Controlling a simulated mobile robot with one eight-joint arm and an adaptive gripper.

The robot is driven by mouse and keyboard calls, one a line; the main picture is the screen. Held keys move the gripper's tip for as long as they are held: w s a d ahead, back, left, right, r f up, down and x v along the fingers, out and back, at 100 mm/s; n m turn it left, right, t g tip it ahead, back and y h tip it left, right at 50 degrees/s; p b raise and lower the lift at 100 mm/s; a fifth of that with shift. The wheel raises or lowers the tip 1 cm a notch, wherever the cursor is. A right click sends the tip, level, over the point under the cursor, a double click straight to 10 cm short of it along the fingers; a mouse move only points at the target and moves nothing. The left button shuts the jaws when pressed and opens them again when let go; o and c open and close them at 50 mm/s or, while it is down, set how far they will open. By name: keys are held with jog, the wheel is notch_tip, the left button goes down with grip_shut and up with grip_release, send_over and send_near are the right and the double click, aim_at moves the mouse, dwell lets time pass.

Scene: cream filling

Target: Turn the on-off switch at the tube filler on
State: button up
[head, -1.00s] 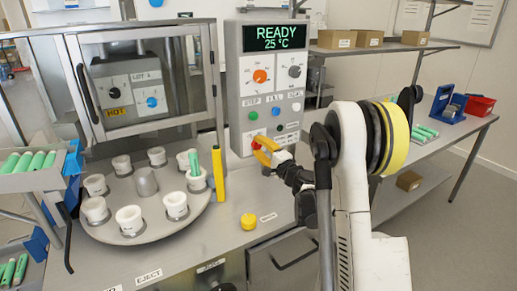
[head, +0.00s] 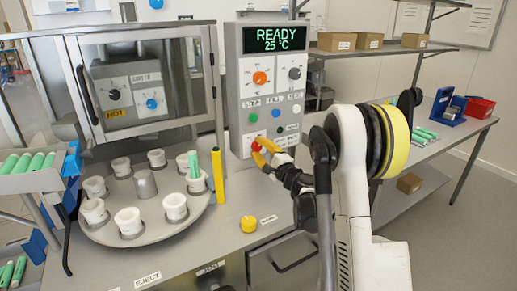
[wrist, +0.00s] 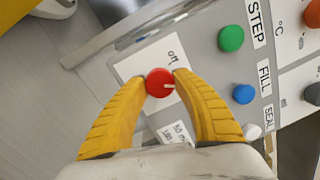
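The on-off switch is a red round knob (wrist: 159,82) with a white pointer mark, on a white plate reading "off"; a second label on it is partly covered. In the wrist view the pointer aims right, not straight at "off". My gripper (wrist: 161,78) has one yellow finger on each side of the knob, with the tips appearing to touch it. In the head view my gripper (head: 262,152) is at the lower front of the grey tube filler panel (head: 242,90), and the red knob (head: 257,147) shows by the fingertips. The display (head: 275,39) reads READY 25 °C.
Green (wrist: 231,38) and blue (wrist: 243,94) buttons sit near the knob. A carousel (head: 150,232) with white cups and one green tube stands left. A yellow post (head: 217,175) and yellow button (head: 248,224) are close by on the bench. Open floor lies at right.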

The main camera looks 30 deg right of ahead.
jog(key=o, duration=0.4)
jog(key=s, duration=0.8)
jog(key=s+d+f, duration=0.1)
jog(key=s, duration=0.3)
